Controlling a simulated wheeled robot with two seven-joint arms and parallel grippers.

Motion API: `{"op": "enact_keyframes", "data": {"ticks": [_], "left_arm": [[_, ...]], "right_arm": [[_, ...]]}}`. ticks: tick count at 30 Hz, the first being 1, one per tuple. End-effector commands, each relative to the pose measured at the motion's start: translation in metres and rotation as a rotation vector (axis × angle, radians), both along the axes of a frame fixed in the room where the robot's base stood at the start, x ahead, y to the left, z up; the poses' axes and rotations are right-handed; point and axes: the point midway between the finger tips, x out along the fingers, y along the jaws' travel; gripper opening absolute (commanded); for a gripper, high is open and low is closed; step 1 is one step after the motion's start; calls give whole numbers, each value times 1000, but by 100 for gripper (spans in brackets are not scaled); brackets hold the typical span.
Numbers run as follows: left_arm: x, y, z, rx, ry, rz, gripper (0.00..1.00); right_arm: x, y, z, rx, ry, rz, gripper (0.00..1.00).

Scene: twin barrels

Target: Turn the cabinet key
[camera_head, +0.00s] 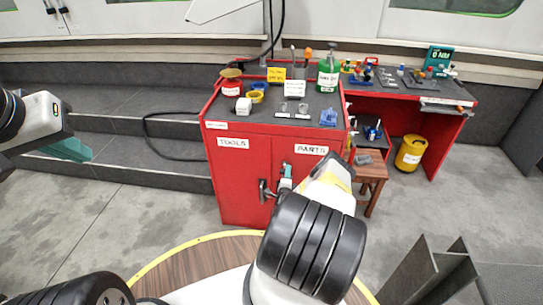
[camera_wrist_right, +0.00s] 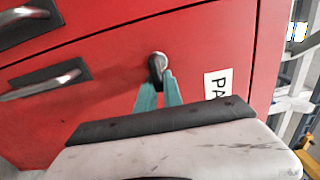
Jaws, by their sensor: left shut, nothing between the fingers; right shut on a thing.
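The red cabinet (camera_head: 240,180) stands in front of me, with "TOOLS" and "PARTS" labels on its front. In the right wrist view, a silver key or lock piece (camera_wrist_right: 157,62) sticks out of the red front near the PARTS label (camera_wrist_right: 216,92). My right gripper (camera_wrist_right: 159,82) is shut on the key, its teal fingertips at the cabinet front. In the head view my right gripper (camera_head: 287,170) shows just below the PARTS label, and the key is too small to make out. My left gripper (camera_head: 84,152) is shut and empty at the far left, well away from the cabinet.
Jars, including a green one (camera_head: 328,76), stand on the cabinet top. A red workbench (camera_head: 460,95), wooden stool (camera_head: 370,172) and yellow bucket (camera_head: 411,153) are at the right. Grey steps (camera_head: 130,130) lie left.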

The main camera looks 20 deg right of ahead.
Motion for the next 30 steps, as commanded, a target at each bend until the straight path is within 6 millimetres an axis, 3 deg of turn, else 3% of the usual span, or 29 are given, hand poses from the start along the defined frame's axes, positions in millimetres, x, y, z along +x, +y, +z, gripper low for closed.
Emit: {"op": "enact_keyframes", "data": {"ticks": [5, 6, 9, 20, 30], "left_arm": [[0, 0, 0, 0, 0, 0, 0], [0, 0, 0, 0, 0, 0, 0], [0, 0, 0, 0, 0, 0, 0], [0, 0, 0, 0, 0, 0, 0], [0, 0, 0, 0, 0, 0, 0]], "right_arm": [[-1, 1, -1, 3, 3, 0, 0], [-1, 1, -2, 3, 3, 0, 15], [-1, 1, -1, 2, 3, 0, 33], [-3, 2, -1, 0, 2, 1, 33], [-48, 30, -1, 3, 4, 1, 33]]}}
